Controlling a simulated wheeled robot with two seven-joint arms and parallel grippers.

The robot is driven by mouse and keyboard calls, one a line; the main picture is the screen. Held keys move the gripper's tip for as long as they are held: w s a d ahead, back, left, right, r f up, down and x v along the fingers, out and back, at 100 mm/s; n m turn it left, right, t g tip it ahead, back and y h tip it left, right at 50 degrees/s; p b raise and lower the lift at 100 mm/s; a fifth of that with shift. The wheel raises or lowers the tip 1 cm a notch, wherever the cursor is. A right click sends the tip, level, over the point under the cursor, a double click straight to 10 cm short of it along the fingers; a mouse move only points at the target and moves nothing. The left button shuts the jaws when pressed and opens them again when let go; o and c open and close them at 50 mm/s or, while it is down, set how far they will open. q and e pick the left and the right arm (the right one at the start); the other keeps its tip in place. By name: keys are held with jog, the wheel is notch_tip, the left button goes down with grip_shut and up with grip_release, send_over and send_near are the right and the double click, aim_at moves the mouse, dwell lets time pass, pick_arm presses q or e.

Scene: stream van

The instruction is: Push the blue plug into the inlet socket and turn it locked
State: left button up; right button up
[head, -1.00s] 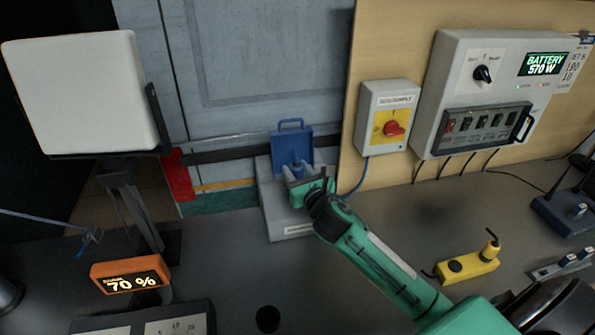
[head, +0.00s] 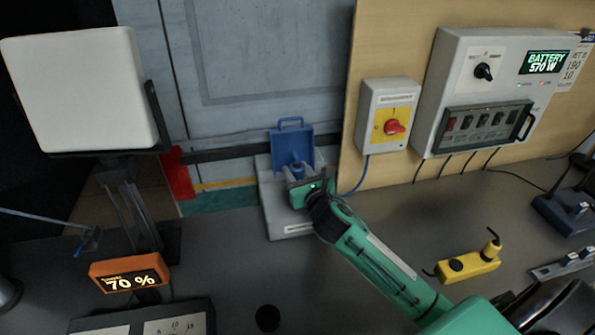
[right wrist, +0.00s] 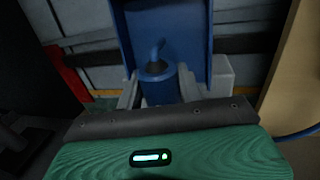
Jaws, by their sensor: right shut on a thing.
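The blue plug (head: 296,169) stands upright at the grey inlet box (head: 272,214), in front of the raised blue lid (head: 293,141). My right gripper (head: 292,183) reaches it from the front right. In the right wrist view the plug (right wrist: 157,86) is a blue cylinder with a darker top and a blue stub, between my two grey fingers (right wrist: 159,94). My right gripper is shut on the plug. The socket opening and the plug's lower end are hidden, so I cannot tell how deep it sits. My left gripper is not in view.
A yellow device (head: 470,263) lies on the counter. An orange 70 % display (head: 130,273) stands at left. The front-middle counter is mostly clear.

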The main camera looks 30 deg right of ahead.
jog(key=shift+f+b, duration=0.45)
jog(key=shift+f, duration=0.45)
jog(key=shift+d+f, duration=0.1)
jog(key=shift+f, duration=0.3)
